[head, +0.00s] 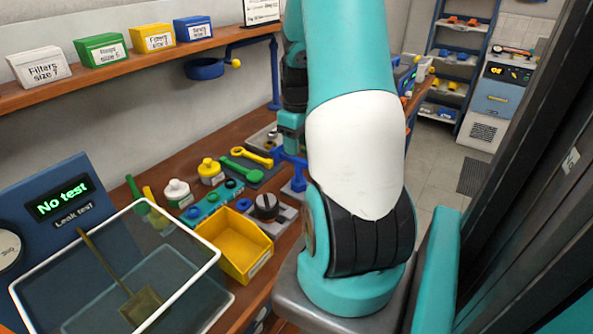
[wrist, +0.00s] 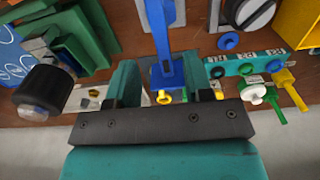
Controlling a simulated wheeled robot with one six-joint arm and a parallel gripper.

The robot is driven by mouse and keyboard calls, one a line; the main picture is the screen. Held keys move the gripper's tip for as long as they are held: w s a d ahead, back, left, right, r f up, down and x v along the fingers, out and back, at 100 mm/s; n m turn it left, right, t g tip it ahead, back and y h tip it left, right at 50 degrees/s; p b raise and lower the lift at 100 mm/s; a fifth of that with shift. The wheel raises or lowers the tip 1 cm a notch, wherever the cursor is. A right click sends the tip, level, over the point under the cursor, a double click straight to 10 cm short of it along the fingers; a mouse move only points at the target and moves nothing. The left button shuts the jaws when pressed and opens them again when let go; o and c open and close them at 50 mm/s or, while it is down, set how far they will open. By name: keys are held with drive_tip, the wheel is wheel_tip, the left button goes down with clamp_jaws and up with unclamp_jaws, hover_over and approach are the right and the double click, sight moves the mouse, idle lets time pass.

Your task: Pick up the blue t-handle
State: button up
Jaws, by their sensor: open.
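The blue t-handle (wrist: 162,38) shows in the wrist view at the top centre, running down between my gripper's two fingers. My gripper (wrist: 164,78) is open, with a teal finger on each side of the blue piece. I cannot tell whether either finger touches it. In the head view the blue t-handle (head: 299,177) is by the far part of the bench, partly hidden by my arm. My gripper (head: 291,140) is right above it there, mostly hidden behind my arm.
A yellow bin (head: 233,246), a clear tank (head: 190,287) and a teal block with blue knobs (head: 212,205) stand nearer on the bench. Green and yellow tools (head: 240,172) lie left of my gripper. In the wrist view a black-capped part (wrist: 44,90) is at left.

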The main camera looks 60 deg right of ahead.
sight(296, 163)
wheel_tip(296, 163, down, 8)
drive_tip(key=shift+w+a+f+p, duration=0.1)
drive_tip(key=shift+f+p, duration=0.05)
drive_tip(key=shift+p, duration=0.7)
clamp_jaws()
